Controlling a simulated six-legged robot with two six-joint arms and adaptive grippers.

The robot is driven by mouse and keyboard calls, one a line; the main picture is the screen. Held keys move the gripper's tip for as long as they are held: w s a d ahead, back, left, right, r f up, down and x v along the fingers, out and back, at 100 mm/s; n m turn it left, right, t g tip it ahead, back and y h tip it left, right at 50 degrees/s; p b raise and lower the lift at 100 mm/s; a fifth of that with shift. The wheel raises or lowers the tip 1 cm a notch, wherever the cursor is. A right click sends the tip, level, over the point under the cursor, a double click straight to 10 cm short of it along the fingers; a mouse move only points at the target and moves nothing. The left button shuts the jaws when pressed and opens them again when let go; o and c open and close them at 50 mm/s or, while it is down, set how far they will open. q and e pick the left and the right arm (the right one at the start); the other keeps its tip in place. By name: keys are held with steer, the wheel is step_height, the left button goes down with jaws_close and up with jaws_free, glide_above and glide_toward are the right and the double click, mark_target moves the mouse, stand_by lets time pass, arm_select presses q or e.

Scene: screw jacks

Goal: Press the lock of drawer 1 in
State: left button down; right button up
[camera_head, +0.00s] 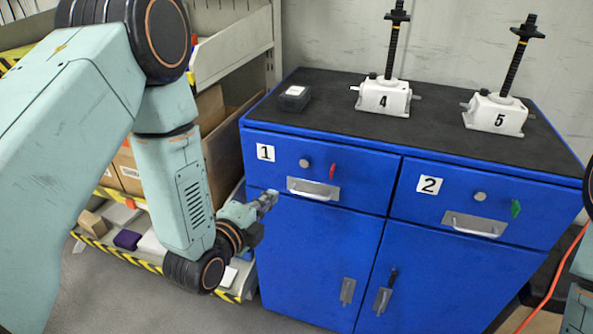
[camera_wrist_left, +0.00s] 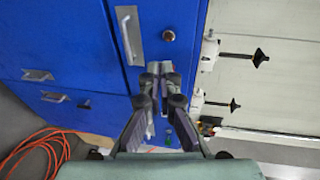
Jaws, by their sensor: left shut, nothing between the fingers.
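Drawer 1 (camera_head: 358,179) is the blue upper left drawer, with a white "1" label. Its round metal lock (camera_head: 305,163) sits between the label and a red tab (camera_head: 332,170), above the handle (camera_head: 313,188). My left gripper (camera_head: 270,197) is shut and empty, in front of the cabinet, left of the handle and below the lock in the head view. In the left wrist view the lock (camera_wrist_left: 169,35) shows beyond my shut fingertips (camera_wrist_left: 160,68); the red tab is not visible there. My right gripper is not in view.
The blue cabinet carries jacks 4 (camera_head: 384,97) and 5 (camera_head: 496,113) and a small dark box (camera_head: 295,97). Drawer 2 (camera_head: 500,190) has a green tab. Shelving with boxes stands left. An orange cable (camera_wrist_left: 40,148) lies on the floor.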

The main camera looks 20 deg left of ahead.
mark_target(303, 164)
arm_select(q)
steer(key=x, duration=0.8)
steer(key=r+x, duration=0.1)
steer(key=x, duration=0.4)
steer(key=shift+w+d+r, duration=0.1)
steer(key=shift+d, duration=0.1)
steer(key=shift+w, duration=0.45)
steer(key=shift+w+b, duration=0.6)
steer(key=shift+w, duration=0.25)
